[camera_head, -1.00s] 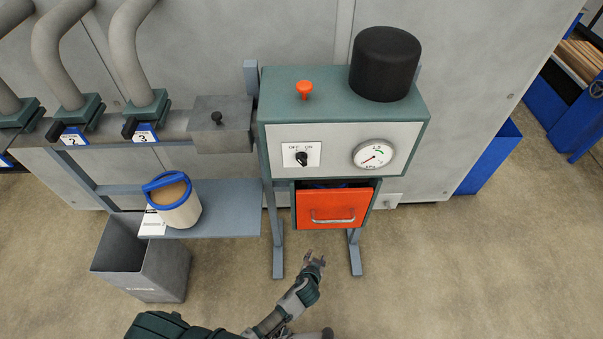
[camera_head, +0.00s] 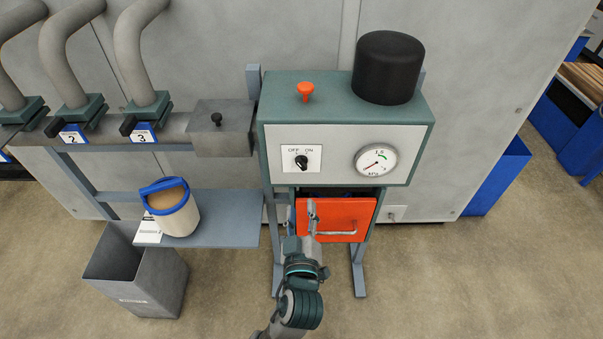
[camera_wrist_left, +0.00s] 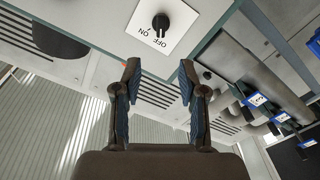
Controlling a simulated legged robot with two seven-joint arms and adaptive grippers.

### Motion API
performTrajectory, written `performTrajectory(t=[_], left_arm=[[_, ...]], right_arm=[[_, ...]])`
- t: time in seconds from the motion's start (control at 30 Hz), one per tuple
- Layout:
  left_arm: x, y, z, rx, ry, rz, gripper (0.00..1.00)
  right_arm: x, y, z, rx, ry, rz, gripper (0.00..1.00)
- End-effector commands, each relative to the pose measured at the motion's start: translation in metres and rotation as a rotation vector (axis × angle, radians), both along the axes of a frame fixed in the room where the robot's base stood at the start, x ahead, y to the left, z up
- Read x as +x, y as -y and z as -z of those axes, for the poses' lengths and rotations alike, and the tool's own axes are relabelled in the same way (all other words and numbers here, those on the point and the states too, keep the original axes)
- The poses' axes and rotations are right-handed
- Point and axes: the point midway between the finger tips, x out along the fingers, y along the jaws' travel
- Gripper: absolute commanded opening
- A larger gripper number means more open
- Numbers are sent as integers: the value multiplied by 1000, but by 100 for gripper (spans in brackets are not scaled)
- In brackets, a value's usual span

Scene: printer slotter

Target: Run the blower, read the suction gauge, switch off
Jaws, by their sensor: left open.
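The blower cabinet (camera_head: 276,150) is a teal box with a light grey front panel. Its black rotary switch (camera_head: 301,162) sits on a white OFF/ON plate; the knob also shows at the top of the left wrist view (camera_wrist_left: 161,22). The round white suction gauge (camera_head: 376,160) is to the right of the switch, its red needle pointing to the lower left. My left gripper (camera_head: 312,210) is in front of the orange drawer, below the switch. In the left wrist view its fingers (camera_wrist_left: 159,85) are apart and empty, short of the knob. My right gripper is out of view.
An orange drawer front (camera_head: 365,210) with a metal handle is under the panel. An orange mushroom button (camera_head: 305,91) and a black cylinder (camera_head: 387,67) are on top. A cream bucket with blue rim (camera_head: 176,215) stands on the left shelf (camera_head: 235,225), above a grey bin (camera_head: 125,285).

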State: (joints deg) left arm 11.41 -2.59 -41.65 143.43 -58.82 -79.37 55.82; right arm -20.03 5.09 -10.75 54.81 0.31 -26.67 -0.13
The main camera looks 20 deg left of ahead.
Motion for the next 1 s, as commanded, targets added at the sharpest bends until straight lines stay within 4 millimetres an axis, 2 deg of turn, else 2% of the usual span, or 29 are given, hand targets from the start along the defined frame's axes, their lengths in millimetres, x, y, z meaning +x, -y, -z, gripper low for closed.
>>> performTrajectory(t=[0.1, 0.27, 0.5, 0.7, 0.83, 1.0], left_arm=[[13, -5, 4, 1, 1, -2, 42], [28, -12, 3, -1, 1, -1, 42], [85, -30, -2, 4, 1, -5, 42], [120, -36, -1, 6, -1, -1, 42], [132, -38, -1, 5, 0, -1, 42], [137, -41, 0, 2, -1, 0, 42]], right_arm=[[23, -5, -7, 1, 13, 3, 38], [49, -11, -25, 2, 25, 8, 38], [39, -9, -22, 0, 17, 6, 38], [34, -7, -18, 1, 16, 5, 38], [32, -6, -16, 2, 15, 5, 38], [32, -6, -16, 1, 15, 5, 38]])
